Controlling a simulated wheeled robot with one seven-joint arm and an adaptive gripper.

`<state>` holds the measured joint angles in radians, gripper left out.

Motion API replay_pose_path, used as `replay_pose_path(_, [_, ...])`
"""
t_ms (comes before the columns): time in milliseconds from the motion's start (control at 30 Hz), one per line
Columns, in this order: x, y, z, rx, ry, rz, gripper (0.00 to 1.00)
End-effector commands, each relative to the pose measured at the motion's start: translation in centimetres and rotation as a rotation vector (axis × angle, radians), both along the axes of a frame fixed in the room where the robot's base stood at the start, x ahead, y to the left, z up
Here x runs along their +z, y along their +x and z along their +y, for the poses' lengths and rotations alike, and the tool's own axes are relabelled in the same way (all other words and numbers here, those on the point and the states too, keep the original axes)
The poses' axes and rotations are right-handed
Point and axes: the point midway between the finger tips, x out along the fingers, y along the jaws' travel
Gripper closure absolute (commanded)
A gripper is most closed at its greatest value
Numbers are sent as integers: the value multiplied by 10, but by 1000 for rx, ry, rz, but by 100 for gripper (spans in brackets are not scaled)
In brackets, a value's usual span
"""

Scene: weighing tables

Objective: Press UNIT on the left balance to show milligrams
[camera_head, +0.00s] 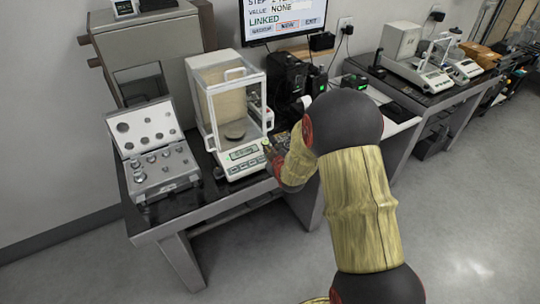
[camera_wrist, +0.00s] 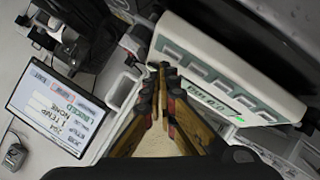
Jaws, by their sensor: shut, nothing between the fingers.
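The left balance (camera_head: 215,150) stands on the near table, with a glass draft shield and a round pan inside. Its front panel (camera_head: 247,160) has a small greenish display and keys. In the wrist view the panel (camera_wrist: 235,62) appears tilted, with a row of keys and green marks. The key labels are too small to read. My gripper (camera_head: 267,146) is shut and empty, at the right end of the panel. In the wrist view my fingertips (camera_wrist: 163,72) are close beside the panel's end. I cannot tell whether they touch it.
An open weight case (camera_head: 160,170) stands left of the balance. A monitor (camera_head: 285,18) is behind; it also shows in the wrist view (camera_wrist: 62,108). Black devices (camera_head: 288,80) stand right of the balance. More balances (camera_head: 420,65) stand on a far table.

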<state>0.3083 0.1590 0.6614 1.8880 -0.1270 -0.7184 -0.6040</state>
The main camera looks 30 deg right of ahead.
Motion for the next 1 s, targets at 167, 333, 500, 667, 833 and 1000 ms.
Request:
replay_pose_path(167, [1, -1, 0, 0, 0, 1, 100])
replay_pose_path(333, [1, -1, 0, 0, 0, 0, 100])
replay_pose_path(500, [10, -3, 0, -1, 0, -1, 100])
replay_pose_path(667, [24, -9, -1, -1, 0, -1, 100])
replay_pose_path(833, [39, -14, -1, -1, 0, -2, 100])
replay_pose_path(1000, [48, -18, -1, 0, 0, 0, 100])
